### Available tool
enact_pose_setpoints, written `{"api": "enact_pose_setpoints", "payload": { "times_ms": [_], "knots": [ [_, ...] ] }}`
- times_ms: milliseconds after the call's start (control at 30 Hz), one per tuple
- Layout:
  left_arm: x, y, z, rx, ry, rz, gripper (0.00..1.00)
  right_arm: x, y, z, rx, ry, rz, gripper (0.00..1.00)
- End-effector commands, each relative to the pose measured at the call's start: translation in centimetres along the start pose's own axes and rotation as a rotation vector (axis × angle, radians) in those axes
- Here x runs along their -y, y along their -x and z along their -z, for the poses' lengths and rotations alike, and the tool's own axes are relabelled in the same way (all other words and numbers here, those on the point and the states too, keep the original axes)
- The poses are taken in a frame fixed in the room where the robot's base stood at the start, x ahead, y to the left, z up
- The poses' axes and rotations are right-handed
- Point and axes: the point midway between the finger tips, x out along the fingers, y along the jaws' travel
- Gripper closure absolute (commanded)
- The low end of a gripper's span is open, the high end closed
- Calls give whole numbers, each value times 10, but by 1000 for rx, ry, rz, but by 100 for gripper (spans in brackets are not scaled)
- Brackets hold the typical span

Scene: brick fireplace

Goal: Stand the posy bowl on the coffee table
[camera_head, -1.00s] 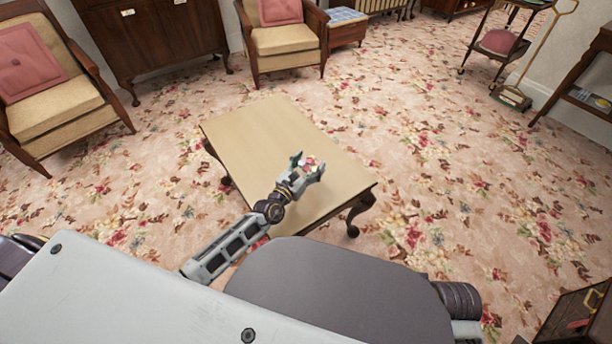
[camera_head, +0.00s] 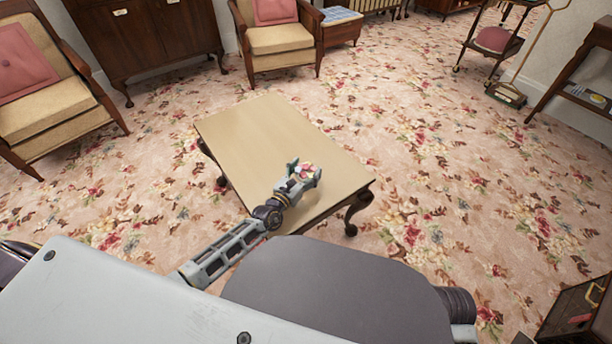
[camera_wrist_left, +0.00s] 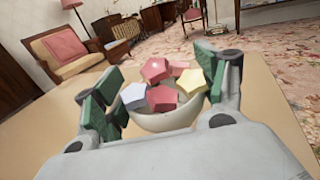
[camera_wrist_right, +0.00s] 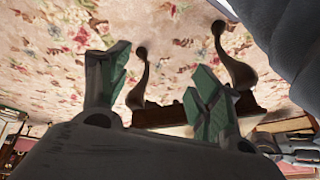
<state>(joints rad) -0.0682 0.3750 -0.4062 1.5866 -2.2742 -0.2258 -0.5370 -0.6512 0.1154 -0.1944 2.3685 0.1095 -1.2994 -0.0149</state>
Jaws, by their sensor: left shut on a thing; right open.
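The posy bowl, a cream bowl (camera_wrist_left: 172,122) with red, pink, yellow and pale faceted flowers, sits between the green-padded fingers of my left gripper (camera_wrist_left: 165,98) in the left wrist view. In the head view my left gripper (camera_head: 305,173) is shut on it over the near right part of the coffee table (camera_head: 250,128), with little of the bowl showing. The bowl's underside is hidden, so I cannot tell whether it touches the top. My right gripper (camera_wrist_right: 156,88) is open and empty in the right wrist view, with the table's legs beyond it. It does not show in the head view.
The pale tabletop is otherwise bare. An armchair (camera_head: 282,38) stands behind the table and another (camera_head: 45,100) at the left. A cabinet (camera_head: 150,40) is at the back. A trolley (camera_head: 495,40) stands far right. Open floral carpet surrounds the table.

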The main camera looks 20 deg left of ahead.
Motion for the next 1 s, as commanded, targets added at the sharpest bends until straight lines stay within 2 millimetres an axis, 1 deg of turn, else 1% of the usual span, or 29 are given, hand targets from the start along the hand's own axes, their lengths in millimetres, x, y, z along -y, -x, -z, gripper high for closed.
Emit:
{"api": "enact_pose_setpoints", "payload": {
  "times_ms": [33,200,633,867,900,1000],
  "knots": [
    [0,0,8,0,-1,0,58,1,-11,-7,2,-4,7,36],
    [0,-1,20,1,0,0,58,2,-23,-9,-23,-11,20,36],
    [0,0,23,1,0,0,58,3,-25,-8,-33,-13,23,36],
    [0,0,25,1,1,0,58,3,-30,-10,-37,-16,28,36],
    [0,0,26,-1,1,1,27,3,-30,-10,-38,-16,29,36],
    [0,0,25,-1,0,1,15,3,-30,-11,-37,-17,29,36]
  ]
}}
